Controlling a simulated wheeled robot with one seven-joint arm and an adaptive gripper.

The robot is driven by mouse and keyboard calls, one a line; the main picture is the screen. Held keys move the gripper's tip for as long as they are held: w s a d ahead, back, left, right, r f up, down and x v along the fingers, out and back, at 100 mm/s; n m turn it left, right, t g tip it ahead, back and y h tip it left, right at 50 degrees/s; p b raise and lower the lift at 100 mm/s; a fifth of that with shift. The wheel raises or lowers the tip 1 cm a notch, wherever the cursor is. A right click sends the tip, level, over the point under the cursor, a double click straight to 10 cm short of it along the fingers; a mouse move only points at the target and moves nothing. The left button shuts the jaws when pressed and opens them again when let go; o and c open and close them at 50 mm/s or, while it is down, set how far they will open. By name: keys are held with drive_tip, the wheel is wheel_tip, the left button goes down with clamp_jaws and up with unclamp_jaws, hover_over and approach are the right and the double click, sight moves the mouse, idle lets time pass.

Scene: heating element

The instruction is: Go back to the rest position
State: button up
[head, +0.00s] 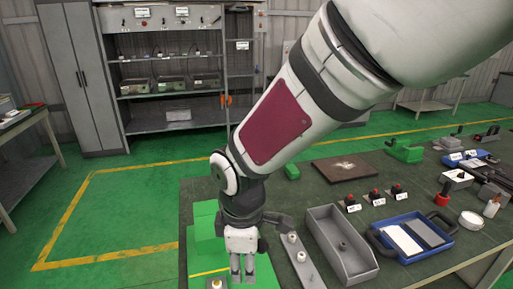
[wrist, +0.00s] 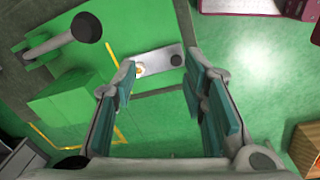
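My gripper (head: 243,272) points down at the near left edge of the dark worktable (head: 300,187), beside a green stepped block (head: 203,245). In the wrist view my gripper (wrist: 158,80) has its two teal-padded fingers well apart, with nothing held between them. Beyond the fingertips lies a small metal plate (wrist: 157,63) with a pale yellowish piece (wrist: 139,69) and a dark round spot on it. In the head view a small light knob-like piece (head: 216,284) shows at the bottom edge, left of the fingers. How high the fingertips are is unclear.
A grey open bin (head: 341,245) stands right of my gripper, with a metal strip with pegs (head: 297,255) between them. A blue tray (head: 412,238) and several red-topped parts stand farther right. A brown board (head: 345,168) lies behind. Green floor (head: 125,215) is free at left.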

drive_tip(key=s+d+r+m+t, duration=0.2)
drive_tip(key=s+d+r+m, duration=0.1)
drive_tip(key=d+r+m, duration=0.8)
drive_tip(key=s+d+r+m+t, duration=0.1)
drive_tip(key=s+d+r+m, duration=0.1)
drive_tip(key=s+d+m, duration=0.1)
drive_tip(key=s+d+r+m+t, duration=0.1)
drive_tip(key=s+d+r+m, duration=0.2)
drive_tip(key=s+d, duration=0.2)
drive_tip(key=shift+d+r+m+t, duration=0.3)
drive_tip(key=shift+d+r, duration=0.05)
drive_tip(key=shift+d, duration=1.05)
